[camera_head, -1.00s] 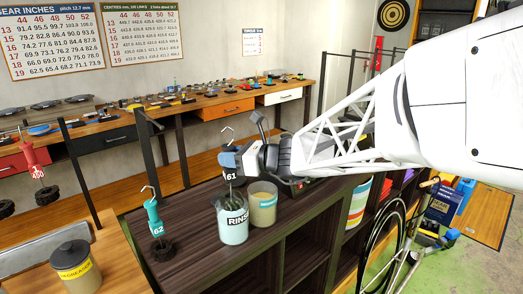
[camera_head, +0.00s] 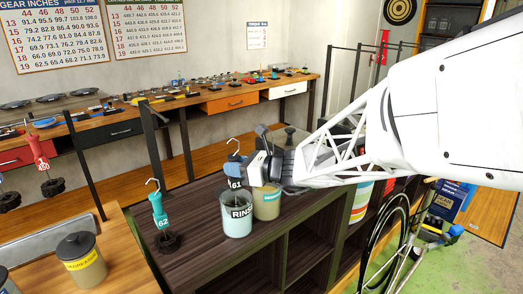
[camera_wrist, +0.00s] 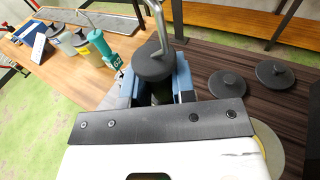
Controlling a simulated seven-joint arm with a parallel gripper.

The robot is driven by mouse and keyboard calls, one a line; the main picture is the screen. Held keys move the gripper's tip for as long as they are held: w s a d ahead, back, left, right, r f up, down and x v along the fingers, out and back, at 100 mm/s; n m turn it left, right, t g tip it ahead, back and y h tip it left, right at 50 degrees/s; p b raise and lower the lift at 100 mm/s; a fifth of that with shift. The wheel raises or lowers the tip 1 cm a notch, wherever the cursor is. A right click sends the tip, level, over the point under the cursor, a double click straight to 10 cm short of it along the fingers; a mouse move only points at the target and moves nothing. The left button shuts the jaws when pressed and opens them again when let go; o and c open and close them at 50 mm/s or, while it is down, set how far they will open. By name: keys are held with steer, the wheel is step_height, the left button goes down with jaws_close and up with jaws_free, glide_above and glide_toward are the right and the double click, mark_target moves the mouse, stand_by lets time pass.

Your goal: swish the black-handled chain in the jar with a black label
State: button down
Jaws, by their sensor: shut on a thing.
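The black-handled chain's handle (camera_head: 236,184), marked 61 with a metal hook on top, is upright at the mouth of the jar with the black RINSE label (camera_head: 237,226). The jar holds pale bluish liquid and stands on the dark shelf top. My gripper (camera_head: 242,166) is shut on the handle, just above the jar. In the wrist view the round black handle top (camera_wrist: 153,63) and its hook sit between the blue-grey jaws (camera_wrist: 157,84). The chain below the handle is hidden and appears to be inside the jar.
A cream jar (camera_head: 267,203) stands close right of the RINSE jar, below my gripper. A teal handle marked 62 (camera_head: 159,211) with its chain stands to the left. A degreaser jar (camera_head: 82,262) is on the wooden bench. A red-handled chain (camera_head: 39,152) hangs farther left.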

mark_target(236, 184)
steer(key=shift+f, duration=3)
steer(key=shift+r, duration=0.15)
steer(key=shift+r, duration=1.65)
steer(key=shift+f, duration=1.8)
steer(key=shift+r, duration=1.75)
